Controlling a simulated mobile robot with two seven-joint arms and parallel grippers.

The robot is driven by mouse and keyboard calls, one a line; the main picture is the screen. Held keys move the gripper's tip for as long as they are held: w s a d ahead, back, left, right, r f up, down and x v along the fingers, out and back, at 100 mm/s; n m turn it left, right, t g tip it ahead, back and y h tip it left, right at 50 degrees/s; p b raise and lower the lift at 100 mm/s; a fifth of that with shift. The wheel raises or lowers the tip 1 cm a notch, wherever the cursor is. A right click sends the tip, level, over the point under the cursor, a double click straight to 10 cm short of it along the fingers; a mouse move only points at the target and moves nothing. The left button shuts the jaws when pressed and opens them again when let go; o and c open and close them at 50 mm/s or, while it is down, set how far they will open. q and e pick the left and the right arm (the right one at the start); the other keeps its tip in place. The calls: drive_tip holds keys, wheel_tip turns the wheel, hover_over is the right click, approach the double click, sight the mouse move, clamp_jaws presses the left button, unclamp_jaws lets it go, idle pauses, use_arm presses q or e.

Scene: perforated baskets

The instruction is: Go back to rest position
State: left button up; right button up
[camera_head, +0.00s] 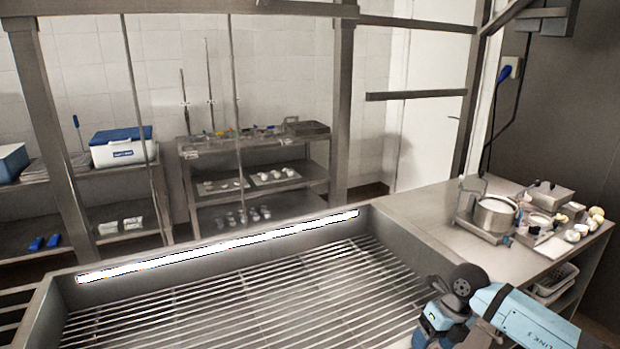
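Only part of my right arm shows, as light blue and black links at the lower right, over the right edge of the slatted metal basin (210,305). Neither of my grippers is in view. My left arm is not in the picture. The basin's slatted floor looks empty where it shows. A pale perforated basket (553,284) sits on the shelf under the right-hand counter.
The steel counter (415,208) at right holds a metal pot (494,216), a lidded metal box (548,196) and several small pale items. Metal posts (343,110) stand behind the basin. A blue-lidded cooler (122,147) stands at back left.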

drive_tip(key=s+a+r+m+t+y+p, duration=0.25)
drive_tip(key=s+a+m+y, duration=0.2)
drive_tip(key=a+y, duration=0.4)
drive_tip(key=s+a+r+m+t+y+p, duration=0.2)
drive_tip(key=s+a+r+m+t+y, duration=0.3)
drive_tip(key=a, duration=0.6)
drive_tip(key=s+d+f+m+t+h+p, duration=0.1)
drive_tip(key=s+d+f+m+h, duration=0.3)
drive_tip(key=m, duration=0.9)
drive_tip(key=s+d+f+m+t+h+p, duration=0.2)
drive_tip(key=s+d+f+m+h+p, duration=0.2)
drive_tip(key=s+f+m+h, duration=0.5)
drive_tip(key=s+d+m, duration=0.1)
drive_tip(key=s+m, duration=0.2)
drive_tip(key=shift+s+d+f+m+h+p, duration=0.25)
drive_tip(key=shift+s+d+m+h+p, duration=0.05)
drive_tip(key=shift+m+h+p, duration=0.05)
